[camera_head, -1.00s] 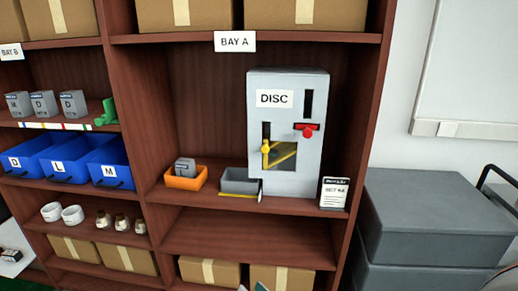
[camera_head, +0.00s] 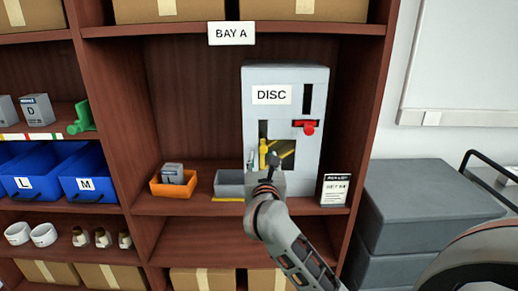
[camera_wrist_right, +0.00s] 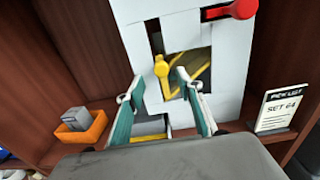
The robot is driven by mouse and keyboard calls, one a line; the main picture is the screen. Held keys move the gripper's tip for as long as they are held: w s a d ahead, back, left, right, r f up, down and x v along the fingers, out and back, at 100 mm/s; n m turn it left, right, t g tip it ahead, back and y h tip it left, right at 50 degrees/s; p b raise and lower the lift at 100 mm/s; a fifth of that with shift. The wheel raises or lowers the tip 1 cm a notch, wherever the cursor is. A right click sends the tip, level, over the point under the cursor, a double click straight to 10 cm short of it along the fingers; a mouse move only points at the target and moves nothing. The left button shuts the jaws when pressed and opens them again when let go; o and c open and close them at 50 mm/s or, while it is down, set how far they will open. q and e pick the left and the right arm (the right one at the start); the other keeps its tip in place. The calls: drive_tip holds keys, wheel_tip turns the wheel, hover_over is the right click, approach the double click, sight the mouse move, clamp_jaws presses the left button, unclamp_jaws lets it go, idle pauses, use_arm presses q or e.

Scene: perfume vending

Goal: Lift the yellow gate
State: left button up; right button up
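The grey DISC machine (camera_head: 285,110) stands on the Bay A shelf. The yellow gate shows in its lower window as a yellow knob (camera_head: 263,154) in a dark slot and a diagonal yellow bar (camera_head: 288,147). In the right wrist view the knob (camera_wrist_right: 161,68) shows between the two fingertips, with the bar (camera_wrist_right: 198,76) to its right. My right gripper (camera_head: 262,158) is open in front of the window, its fingers either side of the knob. I cannot tell whether they touch it. My left gripper is not in view.
A red lever (camera_head: 308,127) sits above the window. A grey tray (camera_head: 229,184) is at the machine's lower left, and an orange bin (camera_head: 173,188) holding a grey box stands further left. A pick list card (camera_head: 335,190) stands at the machine's right.

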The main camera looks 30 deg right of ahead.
sight(263, 150)
drive_tip(key=x, duration=0.7)
drive_tip(key=shift+d, duration=0.15)
clamp_jaws()
